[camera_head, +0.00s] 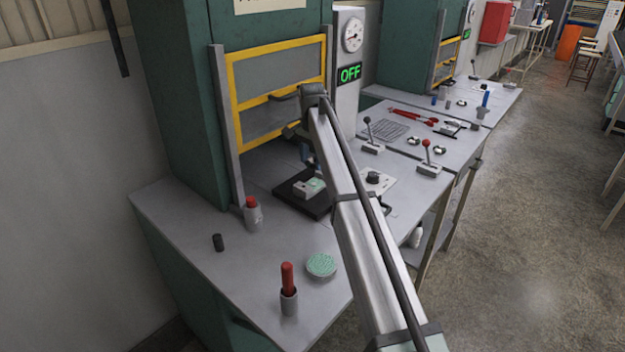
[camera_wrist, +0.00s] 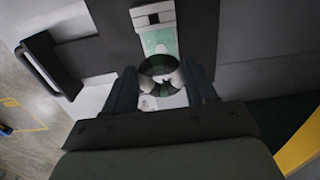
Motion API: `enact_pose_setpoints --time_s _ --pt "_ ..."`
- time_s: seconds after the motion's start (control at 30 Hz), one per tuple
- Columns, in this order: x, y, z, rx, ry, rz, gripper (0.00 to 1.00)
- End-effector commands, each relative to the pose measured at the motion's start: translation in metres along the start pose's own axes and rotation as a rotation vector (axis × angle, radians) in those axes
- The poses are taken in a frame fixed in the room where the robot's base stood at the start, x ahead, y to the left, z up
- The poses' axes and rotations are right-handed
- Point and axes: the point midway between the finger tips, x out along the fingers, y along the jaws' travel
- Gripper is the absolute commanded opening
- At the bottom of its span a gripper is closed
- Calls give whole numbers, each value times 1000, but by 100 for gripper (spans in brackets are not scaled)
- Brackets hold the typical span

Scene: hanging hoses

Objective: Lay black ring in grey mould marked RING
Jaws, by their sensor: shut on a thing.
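My gripper (camera_wrist: 161,85) is closed around a black ring (camera_wrist: 148,64) in the wrist view, one finger on each side. Through the ring's hole I see pale and greenish surfaces below. A light grey block with a green inset (camera_wrist: 157,28) lies just beyond the ring on a dark plate (camera_wrist: 100,52). In the head view that grey block (camera_head: 308,189) sits on the dark plate (camera_head: 290,198), below my gripper (camera_head: 309,163), which my arm partly hides. I cannot read a RING mark, and I cannot tell the ring's height above the block.
A yellow-framed guard (camera_head: 232,100) stands behind the plate. A black knob (camera_head: 373,177) on a pale panel is to its right.

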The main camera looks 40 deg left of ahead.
Motion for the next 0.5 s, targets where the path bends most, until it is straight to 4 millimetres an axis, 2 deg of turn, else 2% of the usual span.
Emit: enact_pose_setpoints --time_s 0.1,0.37,0.5 --pt "22 1 1 -1 -1 2 27" --pt "42 0 0 -2 -1 1 27" --pt "59 1 0 -2 -1 1 27"
